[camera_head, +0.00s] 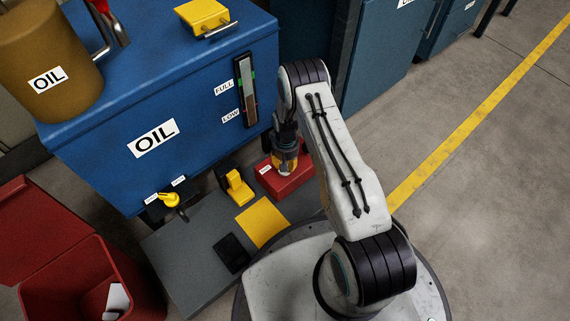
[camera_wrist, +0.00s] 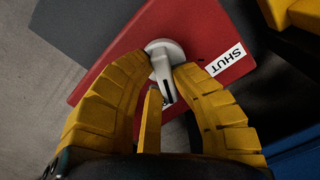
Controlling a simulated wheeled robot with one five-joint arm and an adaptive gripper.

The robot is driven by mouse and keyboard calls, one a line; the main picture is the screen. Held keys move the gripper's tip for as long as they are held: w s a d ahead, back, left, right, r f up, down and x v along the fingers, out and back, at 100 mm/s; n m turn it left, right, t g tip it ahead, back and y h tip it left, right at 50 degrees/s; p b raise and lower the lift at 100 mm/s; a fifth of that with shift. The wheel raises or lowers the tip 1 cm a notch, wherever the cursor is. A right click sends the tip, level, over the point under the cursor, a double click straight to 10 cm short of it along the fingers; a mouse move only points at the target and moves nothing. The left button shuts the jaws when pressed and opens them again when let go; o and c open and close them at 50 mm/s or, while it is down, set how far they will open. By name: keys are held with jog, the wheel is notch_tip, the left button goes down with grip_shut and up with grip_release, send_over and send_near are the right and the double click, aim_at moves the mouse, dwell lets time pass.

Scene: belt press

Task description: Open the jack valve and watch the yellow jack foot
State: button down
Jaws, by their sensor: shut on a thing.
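A red block (camera_head: 289,183) stands on the floor plate in the head view, and it fills the middle of the wrist view (camera_wrist: 128,52). On it is a grey-white valve handle (camera_wrist: 163,52) with a round head and a short lever. A white SHUT label (camera_wrist: 226,59) lies to its right. My gripper (camera_wrist: 163,68) has its yellow fingers shut on the valve handle, one on each side. In the head view my gripper (camera_head: 286,163) hangs over the red block and hides most of the handle. A yellow stepped piece (camera_head: 238,188), perhaps the jack foot, stands left of the block.
The blue OIL tank (camera_head: 190,125) rises behind, with a level gauge (camera_head: 245,91). A yellow tap handle (camera_head: 169,199) is at the tank's lower front. A yellow square (camera_head: 262,222) and black pad (camera_head: 231,253) lie nearby. An open red bin (camera_head: 92,275) is left. Floor at right is clear.

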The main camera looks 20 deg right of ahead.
jog(key=shift+s+m, duration=0.1)
jog(key=shift+m, duration=1.5)
jog(key=c, duration=1)
grip_release()
jog(key=shift+c, duration=0.2)
notch_tip(320, 180, up, 12)
